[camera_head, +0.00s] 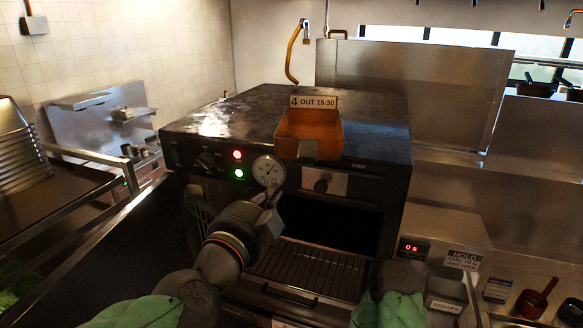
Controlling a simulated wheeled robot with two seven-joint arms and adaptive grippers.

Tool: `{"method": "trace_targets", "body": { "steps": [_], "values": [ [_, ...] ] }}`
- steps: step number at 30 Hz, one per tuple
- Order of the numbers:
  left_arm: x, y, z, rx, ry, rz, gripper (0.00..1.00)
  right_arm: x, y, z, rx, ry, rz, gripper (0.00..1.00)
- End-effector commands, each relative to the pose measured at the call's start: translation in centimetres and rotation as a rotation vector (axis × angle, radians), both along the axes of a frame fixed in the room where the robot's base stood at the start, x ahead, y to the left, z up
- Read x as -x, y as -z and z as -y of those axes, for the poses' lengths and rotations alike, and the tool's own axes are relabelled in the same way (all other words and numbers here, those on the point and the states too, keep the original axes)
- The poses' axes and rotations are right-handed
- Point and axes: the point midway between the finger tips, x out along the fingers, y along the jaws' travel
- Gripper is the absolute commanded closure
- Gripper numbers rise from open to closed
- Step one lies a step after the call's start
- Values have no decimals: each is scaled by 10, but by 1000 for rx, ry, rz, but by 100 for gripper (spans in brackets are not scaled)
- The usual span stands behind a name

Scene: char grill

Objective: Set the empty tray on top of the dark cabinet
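An orange-brown tray (309,132) is at the front edge of the top of the dark cabinet (233,118). Its inside looks empty, and a tab on its near side hangs over the cabinet's front. A card reading "4 OUT 15:30" (314,102) stands at its back. My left gripper (272,190) is below and left of the tray, in front of the cabinet face near the round gauge, apart from the tray. Its fingers are small and dark, so their opening is unclear. My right arm shows only in part at the bottom; its gripper cannot be made out.
The cabinet's front has lit red and green lamps, a gauge (268,171) and an open bay with a ribbed grill plate (310,268). A hold unit (442,241) and a scraps bin (446,295) stand to the right. The cabinet top behind and left of the tray is clear.

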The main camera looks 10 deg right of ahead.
Motion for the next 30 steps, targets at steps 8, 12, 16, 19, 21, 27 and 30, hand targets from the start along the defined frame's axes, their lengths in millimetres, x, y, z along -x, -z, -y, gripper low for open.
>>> {"method": "trace_targets", "body": {
  "steps": [8,12,16,19,21,27,30],
  "values": [
    [-42,3,28,-1,-1,-2,100,0,10,0,0,0,0,52],
    [-62,2,41,-1,-1,-2,100,0,13,0,0,0,0,52],
    [-77,2,51,-1,-1,-1,100,0,14,0,0,0,1,52],
    [-85,1,57,-1,-1,-1,100,0,15,0,0,0,1,52],
    [-89,1,59,-1,0,-1,100,0,16,0,0,0,1,52],
    [-93,1,62,-1,1,-1,100,0,16,0,0,0,1,52],
    [-93,1,62,-1,1,-1,100,0,16,0,0,0,1,52]
  ]
}}
